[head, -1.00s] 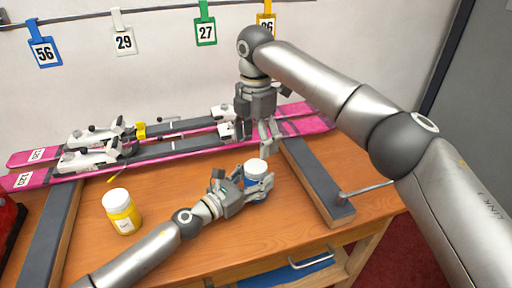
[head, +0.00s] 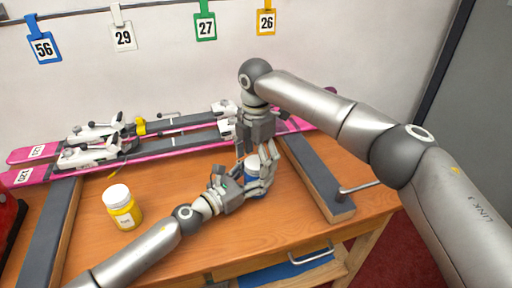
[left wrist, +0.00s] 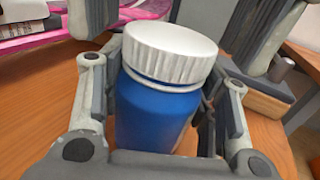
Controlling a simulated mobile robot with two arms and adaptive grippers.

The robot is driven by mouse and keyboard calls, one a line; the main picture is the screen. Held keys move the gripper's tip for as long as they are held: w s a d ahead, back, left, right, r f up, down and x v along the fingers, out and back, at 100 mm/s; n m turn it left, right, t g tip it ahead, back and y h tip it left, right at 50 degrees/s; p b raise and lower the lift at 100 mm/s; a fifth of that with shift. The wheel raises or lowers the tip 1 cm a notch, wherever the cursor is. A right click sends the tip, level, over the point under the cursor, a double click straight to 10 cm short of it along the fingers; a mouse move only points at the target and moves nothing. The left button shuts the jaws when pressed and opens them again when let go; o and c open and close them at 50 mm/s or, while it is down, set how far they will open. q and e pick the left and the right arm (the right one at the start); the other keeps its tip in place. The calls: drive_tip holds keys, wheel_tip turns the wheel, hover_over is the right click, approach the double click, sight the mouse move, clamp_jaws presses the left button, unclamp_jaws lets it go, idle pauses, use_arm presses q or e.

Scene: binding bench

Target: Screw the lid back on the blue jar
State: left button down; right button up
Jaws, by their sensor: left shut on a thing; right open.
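The blue jar (left wrist: 155,112) stands upright on the bench, with a ribbed white lid (left wrist: 170,48) sitting on its top. A thin pale ring shows under the lid; I cannot tell whether it is tight. In the head view, the jar (head: 254,187) and lid (head: 252,162) are partly hidden by my grippers. My left gripper (head: 258,187) is shut around the jar's body from the left. My right gripper (head: 260,158) is open and points down, its fingers around the lid's level. Its fingers also show on both sides of the lid in the left wrist view.
A yellow jar (head: 122,212) with a white lid stands at the left on the bench (head: 175,190). Pink skis (head: 45,172) with bindings lie along the back. Dark padded bars (head: 315,180) flank the work area, the right one with a metal handle. Number tags hang behind.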

drive_tip(key=shift+f, duration=0.25)
drive_tip(key=c, duration=0.9)
drive_tip(key=o, duration=0.9)
drive_tip(key=shift+o, duration=0.2)
drive_tip(key=shift+r, duration=0.1)
drive_tip(key=shift+r, duration=2.2)
drive_tip(key=shift+o, duration=0.5)
